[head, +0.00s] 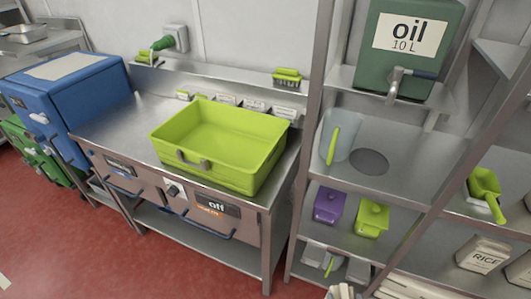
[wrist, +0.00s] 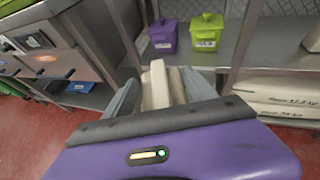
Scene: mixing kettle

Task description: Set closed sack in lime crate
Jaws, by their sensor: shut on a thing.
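The lime crate (head: 240,176) stands on the steel counter, left of centre in the head view, and its visible inside is empty. My gripper (wrist: 158,90) is shut on a pale cream sack (wrist: 156,80), seen between the two grey fingers in the wrist view. The sack's lower part and any label are hidden. In the head view a small cream shape at the bottom edge may be the top of this sack. The held sack is away from the crate, low in front of the shelf rack.
The steel counter (head: 105,130) has a blue bin (head: 85,95) at its left. The rack at right holds a green oil container (head: 405,55), a clear jug (head: 340,135), purple (head: 329,205) and lime (head: 371,220) lidded boxes, and a rice sack (head: 482,254). Red floor lies open in front.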

